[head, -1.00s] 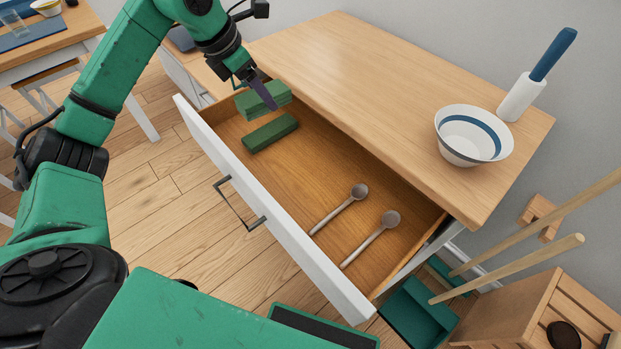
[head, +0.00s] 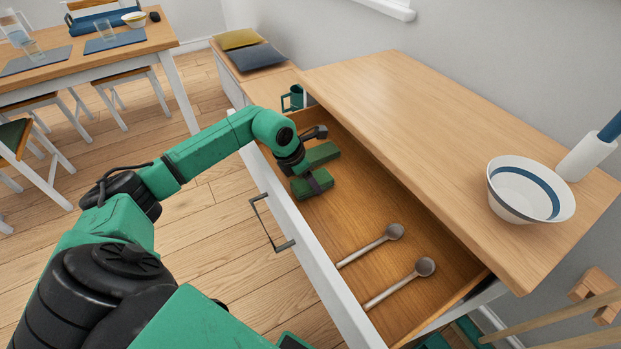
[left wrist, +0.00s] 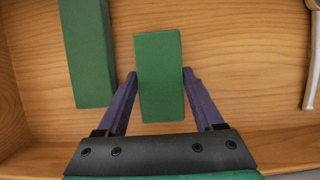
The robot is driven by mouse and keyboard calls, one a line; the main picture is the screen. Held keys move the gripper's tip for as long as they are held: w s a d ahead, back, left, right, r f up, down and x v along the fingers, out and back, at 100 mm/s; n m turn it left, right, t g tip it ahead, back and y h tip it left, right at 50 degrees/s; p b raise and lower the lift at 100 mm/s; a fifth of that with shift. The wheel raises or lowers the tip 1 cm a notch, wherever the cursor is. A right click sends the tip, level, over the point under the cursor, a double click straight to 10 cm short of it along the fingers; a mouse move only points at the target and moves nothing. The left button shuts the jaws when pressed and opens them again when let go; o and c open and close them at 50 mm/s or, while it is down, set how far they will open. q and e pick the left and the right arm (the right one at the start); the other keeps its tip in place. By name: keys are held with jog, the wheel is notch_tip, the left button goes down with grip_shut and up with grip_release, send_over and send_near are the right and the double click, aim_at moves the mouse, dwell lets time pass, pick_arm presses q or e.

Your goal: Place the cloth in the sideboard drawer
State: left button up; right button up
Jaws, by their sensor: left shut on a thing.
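The open sideboard drawer (head: 352,209) has a wooden floor and a white front. My left gripper (head: 318,182) is down inside its far left part. It is shut on a green block-like folded cloth (head: 303,190), which lies between the two fingers in the left wrist view (left wrist: 160,80). The held cloth is low over the drawer floor; I cannot tell whether it touches. A second green folded cloth (head: 322,153) lies flat beside it, and at left in the left wrist view (left wrist: 88,50). The two are apart. My right gripper is out of view.
Two spoons, one (head: 370,245) and another (head: 400,283), lie in the drawer's near right part. The sideboard top (head: 410,120) holds a striped bowl (head: 505,205) at right. The drawer floor between cloths and spoons is clear.

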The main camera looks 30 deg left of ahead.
pick_arm(q)
jog(key=o, duration=1.4)
jog(key=shift+c, duration=0.2)
jog(key=shift+r, duration=0.25)
jog(key=v, duration=1.1)
jog(key=shift+s+r, duration=0.2)
jog(key=shift+r, duration=0.1)
jog(key=shift+a, duration=0.1)
